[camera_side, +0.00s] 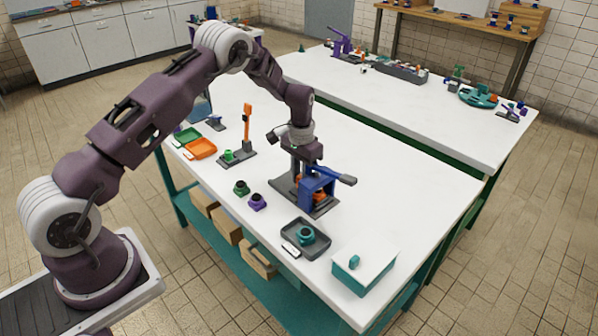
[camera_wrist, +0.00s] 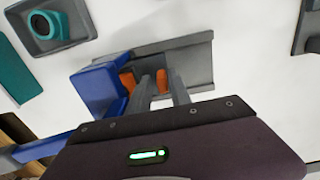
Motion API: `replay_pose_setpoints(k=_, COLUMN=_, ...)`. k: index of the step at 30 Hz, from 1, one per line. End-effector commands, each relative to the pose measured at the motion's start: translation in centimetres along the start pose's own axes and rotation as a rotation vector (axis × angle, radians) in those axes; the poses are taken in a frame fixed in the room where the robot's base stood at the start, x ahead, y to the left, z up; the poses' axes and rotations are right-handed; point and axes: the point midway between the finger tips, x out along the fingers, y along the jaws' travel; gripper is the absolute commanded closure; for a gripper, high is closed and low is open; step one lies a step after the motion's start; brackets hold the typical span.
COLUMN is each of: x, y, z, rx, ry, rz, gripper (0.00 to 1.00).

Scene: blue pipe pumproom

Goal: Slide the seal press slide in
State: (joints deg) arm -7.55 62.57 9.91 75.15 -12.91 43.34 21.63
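The seal press is a blue frame (camera_side: 317,187) with a blue lever, on a dark grey base (camera_side: 291,197). Orange parts show low in the frame; in the wrist view one orange part (camera_wrist: 127,82) is beside the blue block (camera_wrist: 97,88). Another orange part (camera_wrist: 163,80) is at my fingertips. I cannot tell which part is the slide. My gripper (camera_side: 299,176) points down just behind the blue frame, low over the base. In the wrist view its two grey fingers (camera_wrist: 160,82) have a gap between them; whether they clamp the orange part is unclear.
A dark tray (camera_side: 291,250) with a teal ring part (camera_side: 305,236) and a teal box (camera_side: 364,270) stand in front. Green (camera_side: 241,188) and purple (camera_side: 257,202) parts lie left of the press. An orange-handled stand (camera_side: 246,130) is farther left. The tabletop right of the press is clear.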

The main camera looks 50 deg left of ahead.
Motion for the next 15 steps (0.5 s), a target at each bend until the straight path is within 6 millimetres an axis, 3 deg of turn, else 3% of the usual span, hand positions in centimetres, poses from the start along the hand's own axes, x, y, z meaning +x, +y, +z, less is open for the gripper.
replay_pose_setpoints(k=4, x=0.0, y=-1.4, z=-0.1, rx=-0.002, ry=0.001, rz=0.002, gripper=0.65)
replay_pose_setpoints(k=11, x=0.1, y=-7.5, z=0.0, rx=-0.005, ry=0.000, rz=-0.001, gripper=0.65)
replay_pose_setpoints(k=15, x=-3.6, y=-7.9, z=-0.1, rx=0.000, ry=0.005, rz=-0.001, gripper=0.65)
